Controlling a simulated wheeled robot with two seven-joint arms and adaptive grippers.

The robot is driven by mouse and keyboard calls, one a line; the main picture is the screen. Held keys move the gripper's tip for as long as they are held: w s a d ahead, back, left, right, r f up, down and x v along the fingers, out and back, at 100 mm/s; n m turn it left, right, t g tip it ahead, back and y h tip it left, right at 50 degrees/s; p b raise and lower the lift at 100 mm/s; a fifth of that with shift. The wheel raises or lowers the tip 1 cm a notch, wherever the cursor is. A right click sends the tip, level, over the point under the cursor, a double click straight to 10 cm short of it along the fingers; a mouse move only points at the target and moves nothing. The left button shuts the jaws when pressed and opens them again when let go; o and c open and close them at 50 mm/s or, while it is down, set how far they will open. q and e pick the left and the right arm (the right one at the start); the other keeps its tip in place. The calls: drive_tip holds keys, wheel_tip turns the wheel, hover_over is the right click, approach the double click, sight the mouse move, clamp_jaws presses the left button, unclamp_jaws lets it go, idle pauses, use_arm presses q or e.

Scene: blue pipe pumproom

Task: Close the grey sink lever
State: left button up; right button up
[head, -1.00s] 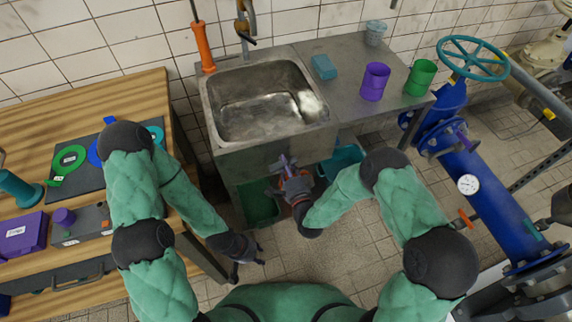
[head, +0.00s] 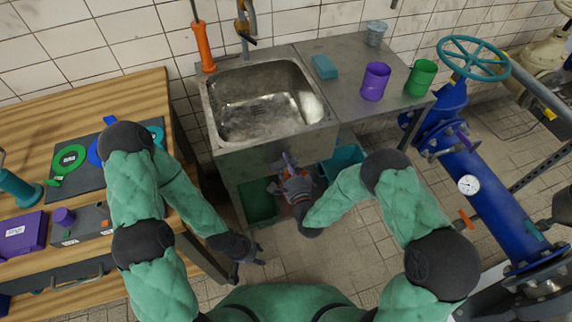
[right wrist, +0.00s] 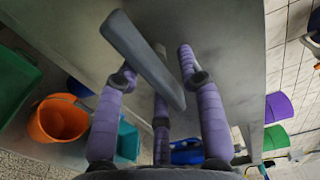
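The grey sink lever (right wrist: 142,58) is a flat grey bar slanting across the upper middle of the right wrist view. It lies in front of the sink's grey front panel. My right gripper (right wrist: 160,72) has its purple fingers spread, with the lever crossing between and in front of them; I cannot tell if they touch it. In the head view my right gripper (head: 289,167) is close against the front of the sink (head: 265,100) and largely hides the lever. My left gripper (head: 249,268) hangs low, open and empty, above the floor left of centre.
A wooden workbench (head: 130,93) stands left of the sink. A green bin (head: 258,203) and a teal bin (head: 340,163) are under the sink. Cups and a blue sponge (head: 324,67) stand on the drainboard. Blue pipework (head: 490,190) fills the right side.

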drive_tip(key=shift+s+f, duration=0.15)
drive_tip(key=shift+s, duration=0.25)
drive_tip(key=v, duration=1.1)
drive_tip(key=shift+d, duration=0.1)
wheel_tip(320, 180, down, 10)
drive_tip(key=s+d+n+g+h+p, duration=0.1)
drive_tip(key=d+n+g+p, duration=0.15)
drive_tip(key=n+g, duration=0.45)
drive_tip(key=s+d+f+n+g, duration=0.1)
drive_tip(key=s+n+g, duration=0.1)
drive_tip(key=s+g, duration=0.3)
drive_tip(key=s+d+f+n+g+p, duration=0.1)
drive_tip(key=s+g, duration=0.3)
drive_tip(key=s, duration=0.5)
drive_tip(key=shift+d+f+n+g+h, duration=0.3)
drive_tip(key=shift+d+n+g, duration=0.15)
drive_tip(key=shift+n, duration=0.35)
